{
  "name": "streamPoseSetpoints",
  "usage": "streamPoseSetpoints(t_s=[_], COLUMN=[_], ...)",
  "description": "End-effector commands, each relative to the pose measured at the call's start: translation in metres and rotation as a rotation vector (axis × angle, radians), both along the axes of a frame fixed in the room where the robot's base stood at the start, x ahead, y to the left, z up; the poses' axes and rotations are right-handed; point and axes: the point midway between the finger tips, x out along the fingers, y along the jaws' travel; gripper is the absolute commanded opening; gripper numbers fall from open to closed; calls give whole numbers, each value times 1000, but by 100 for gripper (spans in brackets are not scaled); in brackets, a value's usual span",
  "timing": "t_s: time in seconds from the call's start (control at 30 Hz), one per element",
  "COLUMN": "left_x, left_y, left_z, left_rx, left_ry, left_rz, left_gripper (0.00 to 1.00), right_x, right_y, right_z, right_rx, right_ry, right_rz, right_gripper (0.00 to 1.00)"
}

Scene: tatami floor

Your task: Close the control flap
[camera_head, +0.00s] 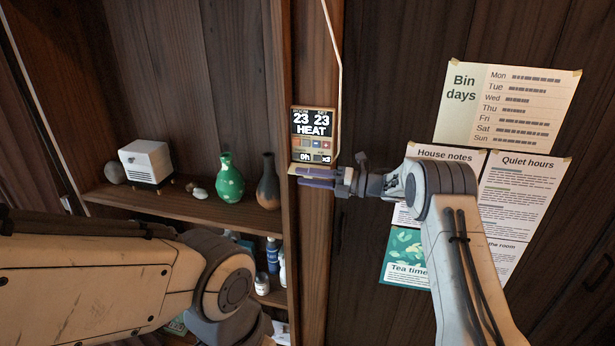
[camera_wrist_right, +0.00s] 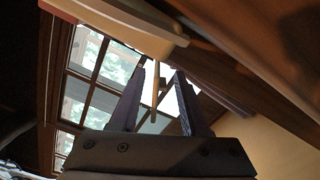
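The control panel (camera_head: 313,123) is on the wooden post, with lit digits, the word HEAT and a row of small buttons. Its pale flap (camera_head: 298,167) sticks out at the panel's lower edge, so it looks open. My right gripper (camera_head: 299,178) points left just below the flap, its two purple-grey fingers apart; I cannot tell whether they touch the flap. In the right wrist view the fingers (camera_wrist_right: 162,72) are apart with nothing held between them. A pale edge, likely of the panel or flap, crosses the top there. My left gripper is out of view; only its arm shows.
Left of the post, a wooden shelf (camera_head: 185,205) holds a white box-like device (camera_head: 146,163), a green vase (camera_head: 230,180), a dark vase (camera_head: 268,184) and stones. Paper notices (camera_head: 507,107) hang on the right wall. A pale cable (camera_head: 338,75) runs down beside the panel.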

Motion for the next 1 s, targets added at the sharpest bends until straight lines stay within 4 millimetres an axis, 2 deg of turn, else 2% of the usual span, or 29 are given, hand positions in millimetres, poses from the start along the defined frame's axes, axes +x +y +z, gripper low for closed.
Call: streamPoseSetpoints(t_s=[0.03, 0.1, 0.37, 0.57, 1.0], left_x=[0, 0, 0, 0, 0], left_y=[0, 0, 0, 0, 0], left_z=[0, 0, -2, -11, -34], left_rx=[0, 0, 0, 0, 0], left_ry=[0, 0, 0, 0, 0], left_rz=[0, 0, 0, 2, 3], left_gripper=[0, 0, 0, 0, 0], right_x=[0, 0, 0, -2, -6], right_y=[0, 0, 0, 0, 1], right_z=[0, 0, 0, 0, 12], right_rx=[0, 0, 2, 21, 117], right_ry=[0, 0, 7, 64, 361], right_rz=[0, 0, 0, 0, 0], right_gripper=[25, 0, 0, 0, 0])
